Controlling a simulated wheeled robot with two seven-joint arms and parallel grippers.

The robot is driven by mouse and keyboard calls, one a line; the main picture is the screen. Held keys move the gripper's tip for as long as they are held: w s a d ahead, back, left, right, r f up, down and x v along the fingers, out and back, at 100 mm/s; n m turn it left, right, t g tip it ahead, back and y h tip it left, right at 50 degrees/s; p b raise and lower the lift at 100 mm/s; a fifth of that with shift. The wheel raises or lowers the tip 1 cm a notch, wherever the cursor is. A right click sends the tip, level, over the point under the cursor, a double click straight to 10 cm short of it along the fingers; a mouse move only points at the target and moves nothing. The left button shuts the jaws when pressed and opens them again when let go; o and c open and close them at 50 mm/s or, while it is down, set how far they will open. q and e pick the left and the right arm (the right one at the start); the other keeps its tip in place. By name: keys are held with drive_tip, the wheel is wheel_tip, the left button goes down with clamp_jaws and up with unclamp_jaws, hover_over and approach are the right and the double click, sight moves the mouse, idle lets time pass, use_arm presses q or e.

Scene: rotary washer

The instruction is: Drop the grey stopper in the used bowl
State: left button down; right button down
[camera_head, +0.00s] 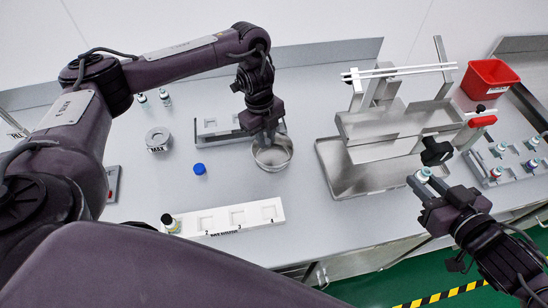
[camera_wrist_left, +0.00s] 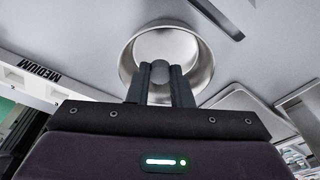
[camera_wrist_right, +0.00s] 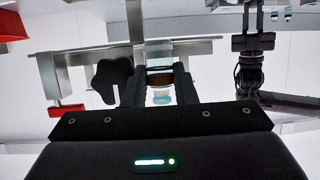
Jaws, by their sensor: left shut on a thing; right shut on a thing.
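The grey stopper (camera_wrist_left: 160,70) is held between the fingers of my left gripper (camera_wrist_left: 160,78), which is shut on it. The steel bowl (camera_head: 272,155) stands on the bench beneath the left gripper (camera_head: 268,138); in the left wrist view the stopper shows over the bowl (camera_wrist_left: 200,65)'s opening. I cannot tell its exact height above the bowl. My right gripper (camera_head: 432,188) is shut on a small vial (camera_head: 423,174) with a clear body and pale end; the vial also shows between the fingers in the right wrist view (camera_wrist_right: 159,75).
A white rack (camera_head: 228,217) marked MEDIUM holds a dark-capped bottle (camera_head: 170,222) at the front. A blue cap (camera_head: 199,168) and a round MAX container (camera_head: 158,138) lie left of the bowl. The steel washer (camera_head: 385,135), red bin (camera_head: 490,77) and vial rack (camera_head: 510,160) are right.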

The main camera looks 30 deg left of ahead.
use_arm(q)
drive_tip(key=shift+f, duration=0.3)
use_arm(e)
drive_tip(key=shift+s+f, duration=0.1)
drive_tip(key=shift+f, duration=0.25)
use_arm(q)
drive_tip(key=c, duration=1.2)
unclamp_jaws()
drive_tip(key=shift+c, duration=0.2)
drive_tip(key=shift+r, duration=0.1)
use_arm(e)
drive_tip(key=shift+r, duration=0.1)
wheel_tip(320, 180, up, 3)
drive_tip(key=p, duration=0.2)
drive_tip(key=shift+f+p, duration=0.2)
drive_tip(key=shift+p, duration=0.1)
use_arm(q)
wheel_tip(320, 180, up, 12)
drive_tip(key=a, duration=0.1)
drive_tip(key=shift+w+a, duration=0.3)
drive_tip(key=shift+a, duration=0.05)
